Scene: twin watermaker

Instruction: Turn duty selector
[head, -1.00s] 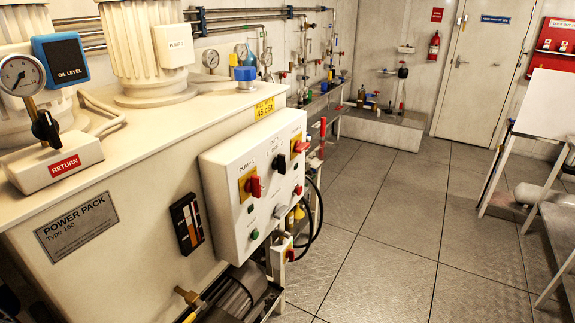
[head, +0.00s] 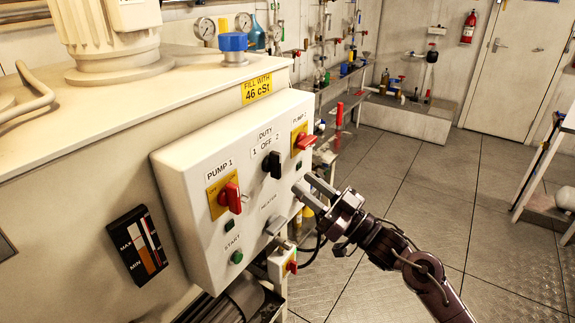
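The duty selector (head: 272,164) is a black rotary knob on the white control panel (head: 190,170), under the label "DUTY 1 OFF 2". Its handle stands roughly upright, below the word OFF. My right gripper (head: 307,186) is in front of the panel, to the right of and a little below the selector. Its two fingers point toward the panel, with a gap between them. They are open, empty and apart from the selector. My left gripper is not in view.
Red Pump 1 (head: 230,197) and Pump 2 (head: 304,141) switches flank the selector. A green start button (head: 237,257) and grey heater knob (head: 274,226) sit below. A small box with a red switch (head: 290,266) hangs under the panel.

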